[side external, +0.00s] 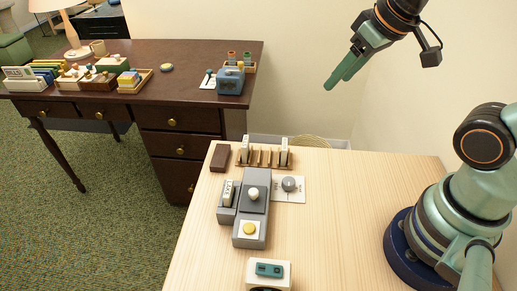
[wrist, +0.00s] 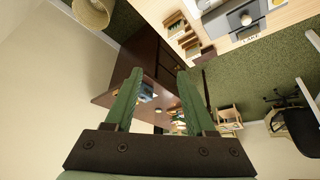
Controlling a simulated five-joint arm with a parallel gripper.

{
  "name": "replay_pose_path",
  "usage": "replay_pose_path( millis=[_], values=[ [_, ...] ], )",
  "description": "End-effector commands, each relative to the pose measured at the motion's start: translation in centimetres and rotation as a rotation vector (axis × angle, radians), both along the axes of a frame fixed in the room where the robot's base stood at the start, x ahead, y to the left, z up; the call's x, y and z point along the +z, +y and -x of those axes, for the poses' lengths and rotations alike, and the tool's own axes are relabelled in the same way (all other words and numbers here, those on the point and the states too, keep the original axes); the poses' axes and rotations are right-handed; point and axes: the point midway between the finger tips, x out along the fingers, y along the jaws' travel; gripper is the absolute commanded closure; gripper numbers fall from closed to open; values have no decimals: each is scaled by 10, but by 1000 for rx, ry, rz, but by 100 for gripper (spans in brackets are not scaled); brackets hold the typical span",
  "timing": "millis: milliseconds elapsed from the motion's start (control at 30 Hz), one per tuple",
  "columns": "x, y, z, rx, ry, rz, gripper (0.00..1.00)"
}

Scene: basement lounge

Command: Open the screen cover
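A grey device (side external: 249,238) lies on the light wooden table. A darker grey panel (side external: 254,190) with a pale round knob (side external: 253,194) covers its upper part; this looks like the screen cover, and no bare screen shows. A yellow button (side external: 249,229) sits on the device's near end, and a small upright "LAKE" plate (side external: 228,193) stands at its left. My gripper (side external: 331,84) is high above the table's back right, well apart from the device. In the wrist view my gripper (wrist: 159,74) is open, with nothing between its green fingers.
A wooden rack (side external: 262,158) with upright plates stands behind the device, beside a dark brown block (side external: 220,158). A grey knob on a white card (side external: 289,186) lies at its right. A teal-topped box (side external: 268,271) sits in front.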

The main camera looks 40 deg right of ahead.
Motion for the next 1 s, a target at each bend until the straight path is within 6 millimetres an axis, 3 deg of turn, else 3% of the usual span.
replay_pose_path(
  millis=[167,300,600,800,1000],
  values=[
    [-6,37,-14,110,102,3,44],
    [-17,80,-25,224,208,21,44],
    [-53,170,-28,433,404,96,44],
    [-68,197,-23,492,458,127,44],
    [-82,200,-22,498,468,131,44]
  ],
)
